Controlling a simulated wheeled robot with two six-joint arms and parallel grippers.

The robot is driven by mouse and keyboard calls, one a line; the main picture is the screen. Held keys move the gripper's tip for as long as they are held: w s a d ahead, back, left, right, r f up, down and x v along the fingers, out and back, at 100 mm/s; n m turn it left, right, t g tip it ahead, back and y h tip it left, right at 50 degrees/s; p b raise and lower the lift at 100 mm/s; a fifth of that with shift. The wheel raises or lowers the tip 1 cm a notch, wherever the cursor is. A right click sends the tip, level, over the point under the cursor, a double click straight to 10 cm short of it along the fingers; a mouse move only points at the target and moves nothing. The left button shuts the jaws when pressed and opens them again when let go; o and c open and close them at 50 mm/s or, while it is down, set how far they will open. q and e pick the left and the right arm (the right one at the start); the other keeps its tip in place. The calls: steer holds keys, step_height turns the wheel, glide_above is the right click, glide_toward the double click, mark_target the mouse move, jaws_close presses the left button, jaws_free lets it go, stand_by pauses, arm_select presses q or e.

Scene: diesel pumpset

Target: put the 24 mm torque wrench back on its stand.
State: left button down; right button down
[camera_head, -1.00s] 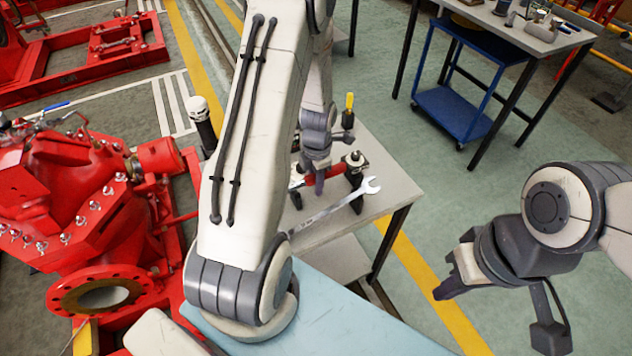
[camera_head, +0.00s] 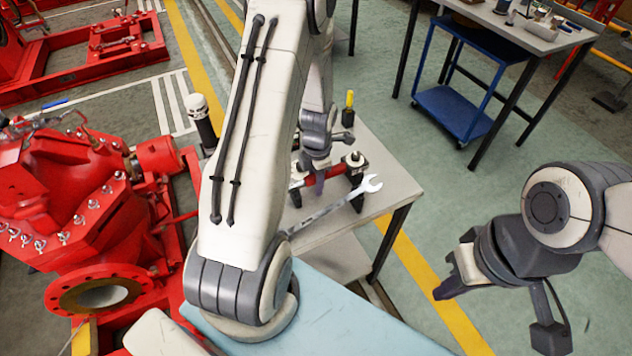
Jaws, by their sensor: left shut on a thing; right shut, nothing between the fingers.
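My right gripper (camera_head: 442,283) is shut and empty, out over the floor at the right, away from the table.
A yellow-handled tool (camera_head: 349,100) stands at the table's back. The red pumpset (camera_head: 70,190) is at left. A blue trolley (camera_head: 450,108) stands under a workbench behind.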

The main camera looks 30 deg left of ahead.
arm_select(q)
steer(key=shift+f+b, duration=0.45)
steer(key=shift+f, duration=0.1)
steer(key=c, duration=0.5)
jaws_free()
step_height(320, 180, up, 11)
steer(key=shift+w+f, duration=0.1)
steer(key=shift+f, duration=0.1)
